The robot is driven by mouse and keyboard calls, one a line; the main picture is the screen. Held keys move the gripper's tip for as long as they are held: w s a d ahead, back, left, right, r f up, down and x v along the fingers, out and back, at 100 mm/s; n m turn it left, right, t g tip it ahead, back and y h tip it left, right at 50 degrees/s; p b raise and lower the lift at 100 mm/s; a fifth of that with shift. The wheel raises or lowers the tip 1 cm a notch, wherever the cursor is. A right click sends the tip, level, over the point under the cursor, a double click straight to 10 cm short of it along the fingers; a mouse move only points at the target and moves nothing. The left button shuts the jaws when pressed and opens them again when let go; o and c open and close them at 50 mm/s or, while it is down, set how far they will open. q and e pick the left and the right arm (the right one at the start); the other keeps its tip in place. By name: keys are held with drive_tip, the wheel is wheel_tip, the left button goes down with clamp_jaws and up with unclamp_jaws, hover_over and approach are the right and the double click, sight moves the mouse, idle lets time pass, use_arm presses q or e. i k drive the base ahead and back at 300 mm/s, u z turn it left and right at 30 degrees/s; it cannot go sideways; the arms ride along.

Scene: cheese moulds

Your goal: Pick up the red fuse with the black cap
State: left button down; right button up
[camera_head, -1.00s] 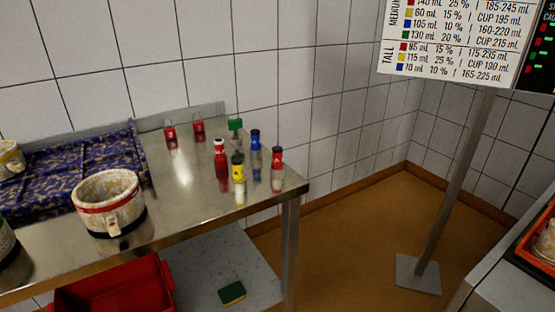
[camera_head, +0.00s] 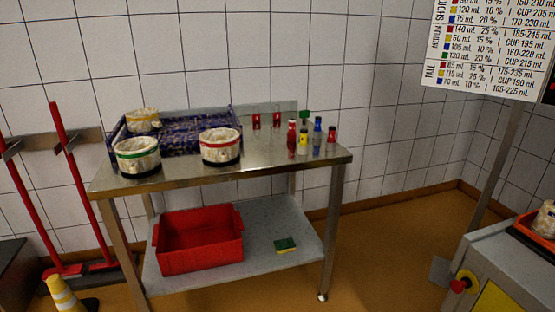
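A group of small coloured fuses stands upright near the right end of the steel table (camera_head: 265,163). One red fuse (camera_head: 332,139) at the right end of the group seems to have a dark cap, but it is too small to be sure. Another red fuse (camera_head: 292,139) stands at the left of the group; its cap colour is unclear. Between them are a yellow fuse (camera_head: 303,146) and a blue fuse (camera_head: 317,137), with a green one (camera_head: 305,115) behind. Neither of my grippers is in view.
Two white moulds with a green band (camera_head: 138,157) and a red band (camera_head: 220,148) stand left, before a purple patterned tray (camera_head: 185,135). Two red tags (camera_head: 256,121) stand behind. A red crate (camera_head: 200,240) and sponge (camera_head: 285,245) lie on the shelf. A grey machine (camera_head: 490,270) stands right.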

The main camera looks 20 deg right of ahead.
sight(332, 130)
drive_tip(key=z, duration=0.85)
drive_tip(key=i, duration=1.3)
drive_tip(key=u, duration=0.3)
